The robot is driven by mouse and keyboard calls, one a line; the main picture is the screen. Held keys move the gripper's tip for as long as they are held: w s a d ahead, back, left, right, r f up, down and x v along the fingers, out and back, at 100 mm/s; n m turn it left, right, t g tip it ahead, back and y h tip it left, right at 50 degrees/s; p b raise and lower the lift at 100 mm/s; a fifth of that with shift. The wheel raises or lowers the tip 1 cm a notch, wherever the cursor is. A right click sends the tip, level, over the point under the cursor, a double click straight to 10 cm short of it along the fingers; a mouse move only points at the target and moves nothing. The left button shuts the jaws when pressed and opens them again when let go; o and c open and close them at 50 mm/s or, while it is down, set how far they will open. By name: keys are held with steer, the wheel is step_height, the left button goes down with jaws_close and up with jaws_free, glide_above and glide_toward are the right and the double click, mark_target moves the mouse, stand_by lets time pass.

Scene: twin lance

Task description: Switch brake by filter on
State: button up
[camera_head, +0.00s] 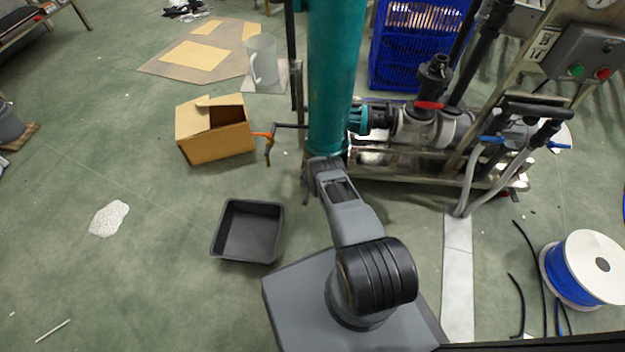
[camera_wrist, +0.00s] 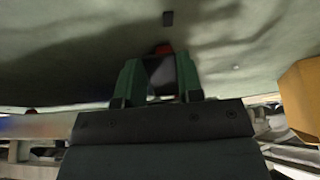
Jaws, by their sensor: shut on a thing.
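My gripper (camera_wrist: 159,78) shows in the wrist view with two green fingers, closed on a small part with a red end (camera_wrist: 163,49). Most of this red part is hidden between and behind the fingers, so I cannot tell its full shape or whether it is set on or off. In the head view my arm reaches forward to the foot of the tall teal cylinder (camera_head: 333,75), which may be the filter. My gripper is hidden there. No part clearly readable as the brake shows in the head view.
A black tray (camera_head: 248,230) lies on the floor. Pump piping (camera_head: 430,125) and a control box (camera_head: 590,55) stand right. A blue cable reel (camera_head: 585,268) lies far right.

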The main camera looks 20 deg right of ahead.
steer(key=shift+f+t+h+p, duration=0.3)
steer(key=shift+t+p, duration=0.2)
steer(key=shift+p, duration=0.65)
steer(key=o, duration=0.9)
steer(key=shift+o, duration=0.2)
steer(key=shift+r, duration=0.1)
steer(key=p+v, duration=1.3)
steer(key=p, duration=0.3)
steer(key=shift+s+r+p, duration=0.2)
steer(key=shift+r+p, duration=0.1)
steer(key=shift+a, duration=0.1)
